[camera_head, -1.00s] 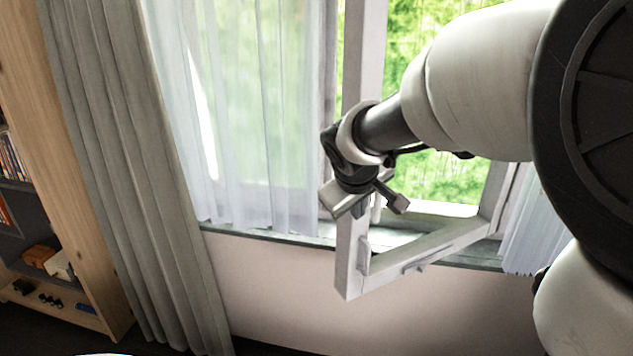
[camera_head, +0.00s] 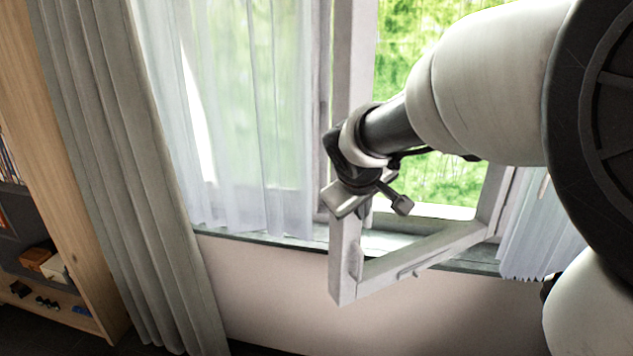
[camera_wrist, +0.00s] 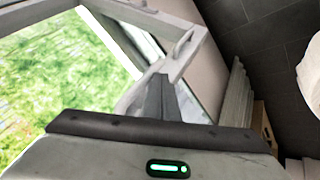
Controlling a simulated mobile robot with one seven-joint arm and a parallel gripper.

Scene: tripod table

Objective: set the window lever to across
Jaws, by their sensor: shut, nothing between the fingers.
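The window sash (camera_head: 345,270) stands open into the room, its lower corner nearest me. A slim upright handle (camera_head: 357,261) sits low on its near stile and lies along it. It shows as a raised loop in the wrist view (camera_wrist: 181,43). A small stub (camera_head: 412,272) sits on the bottom rail; it also shows in the wrist view (camera_wrist: 150,8). I cannot tell for certain which of these is the lever. My gripper (camera_wrist: 160,82) is shut and empty, above the handle and close to the stile. Contact with the stile is unclear.
A sheer curtain (camera_head: 245,130) and a grey drape (camera_head: 120,180) hang at the left, with a wooden bookshelf (camera_head: 75,240) beyond. Another sheer curtain (camera_head: 535,235) hangs right of the sash. The pale wall (camera_head: 270,290) below the sill is clear.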

